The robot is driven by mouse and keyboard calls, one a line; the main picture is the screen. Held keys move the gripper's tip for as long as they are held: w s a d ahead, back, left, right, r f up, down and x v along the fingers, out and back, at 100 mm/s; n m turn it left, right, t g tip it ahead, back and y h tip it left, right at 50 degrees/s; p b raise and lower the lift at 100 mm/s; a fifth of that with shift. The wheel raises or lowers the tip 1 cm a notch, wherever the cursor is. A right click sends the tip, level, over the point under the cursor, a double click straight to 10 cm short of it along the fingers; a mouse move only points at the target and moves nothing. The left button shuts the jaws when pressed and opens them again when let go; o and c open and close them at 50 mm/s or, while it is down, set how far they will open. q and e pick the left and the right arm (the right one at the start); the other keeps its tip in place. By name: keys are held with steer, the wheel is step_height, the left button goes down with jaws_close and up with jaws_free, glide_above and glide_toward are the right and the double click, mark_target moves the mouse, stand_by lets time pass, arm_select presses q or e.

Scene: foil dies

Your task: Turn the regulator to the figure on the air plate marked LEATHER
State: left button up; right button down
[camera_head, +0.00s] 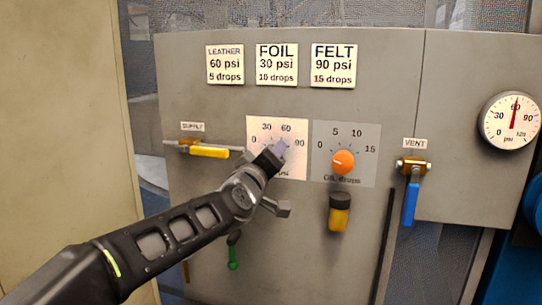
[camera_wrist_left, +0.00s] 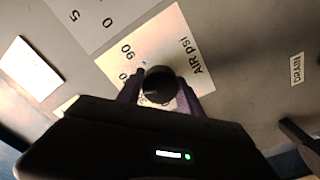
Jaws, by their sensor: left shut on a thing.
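The LEATHER plate (camera_head: 225,64) on the grey panel reads 60 psi and 5 drops. The regulator is a dark round knob (camera_wrist_left: 159,84) on the white AIR psi dial plate (camera_head: 262,125), marked 0, 30, 60 and 90. My left gripper (camera_head: 281,148) is at the knob, its two fingers (camera_wrist_left: 160,92) on either side of it and shut on it. In the head view my gripper hides the knob, and its pointer cannot be read. The round gauge (camera_head: 511,121) at the right has its red needle pointing about straight up, near 60. My right gripper is not in view.
The FOIL plate (camera_head: 276,64) and FELT plate (camera_head: 333,66) are beside the LEATHER plate. An orange oil knob (camera_head: 343,162) sits right of the dial. A yellow supply handle (camera_head: 208,151) lies horizontal; a blue vent handle (camera_head: 410,203) hangs down. A green-tipped lever (camera_head: 233,257) is below.

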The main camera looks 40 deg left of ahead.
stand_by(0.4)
arm_select(q)
steer(key=o, duration=1.3)
steer(key=shift+o, duration=0.2)
steer(key=shift+s, duration=0.1)
steer(key=b+v, duration=0.1)
steer(key=v, duration=0.6)
steer(key=shift+s+d, duration=0.2)
steer(key=shift+s, duration=0.1)
